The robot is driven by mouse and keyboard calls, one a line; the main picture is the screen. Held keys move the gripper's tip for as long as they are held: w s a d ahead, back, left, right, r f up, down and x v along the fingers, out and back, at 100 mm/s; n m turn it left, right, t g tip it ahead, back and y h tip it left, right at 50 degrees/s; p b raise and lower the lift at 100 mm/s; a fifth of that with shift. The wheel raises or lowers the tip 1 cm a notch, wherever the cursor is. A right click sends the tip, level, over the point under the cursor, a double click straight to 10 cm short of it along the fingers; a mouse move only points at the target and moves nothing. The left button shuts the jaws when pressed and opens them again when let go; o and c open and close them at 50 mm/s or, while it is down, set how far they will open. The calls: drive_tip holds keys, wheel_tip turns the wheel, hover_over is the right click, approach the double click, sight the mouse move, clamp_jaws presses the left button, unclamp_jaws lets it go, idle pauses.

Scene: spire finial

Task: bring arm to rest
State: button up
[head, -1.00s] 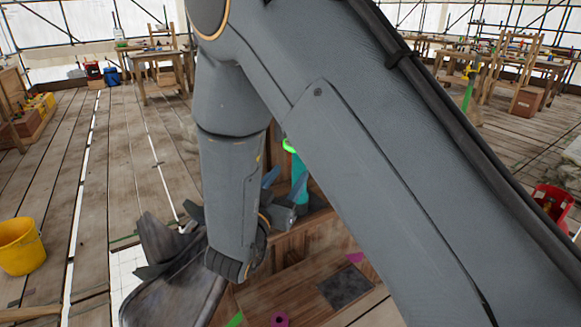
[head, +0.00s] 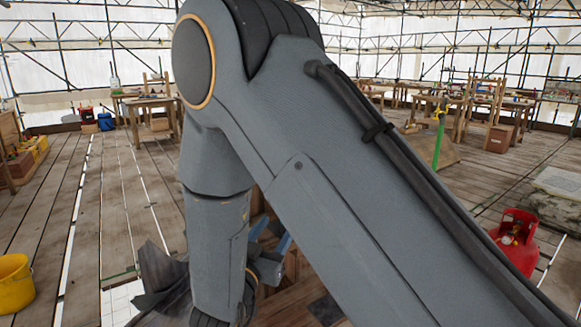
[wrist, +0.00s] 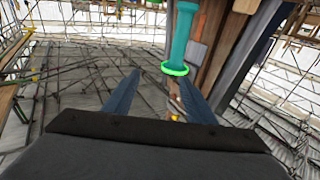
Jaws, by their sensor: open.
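My gripper (wrist: 160,95) shows in the wrist view with its two blue-grey fingers spread apart and nothing between them. In the head view my gripper (head: 268,240) is mostly hidden behind my own arm, with only parts of the blue fingers showing. A teal cylinder with a glowing green ring (wrist: 178,45) stands beyond the fingertips in the wrist view, against a wooden post. It appears apart from the fingers. In the head view my arm hides it.
A dark crumpled metal-like piece (head: 160,280) lies beside my arm at the lower left. A yellow bucket (head: 14,284) stands on the plank floor at far left. A red gas cylinder (head: 516,240) is at right. Workbenches (head: 145,105) stand at the back, with open floor between.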

drive_tip(key=w+d+f+n+g+y, duration=0.1)
drive_tip(key=w+d+f+g+y, duration=0.3)
drive_tip(key=w+g+y, duration=0.1)
drive_tip(key=s+d+f+n+g+y, duration=0.2)
drive_tip(key=s+d+g, duration=0.1)
drive_tip(key=s+d, duration=0.1)
drive_tip(key=s+d+g, duration=0.4)
drive_tip(key=s+d, duration=0.3)
drive_tip(key=s, duration=0.4)
drive_tip(key=s+d+n+g, duration=0.1)
drive_tip(key=s+d+g, duration=0.4)
drive_tip(key=s+d, duration=0.3)
drive_tip(key=s, duration=0.4)
drive_tip(key=shift+g, duration=0.3)
drive_tip(key=shift+s+f, duration=0.1)
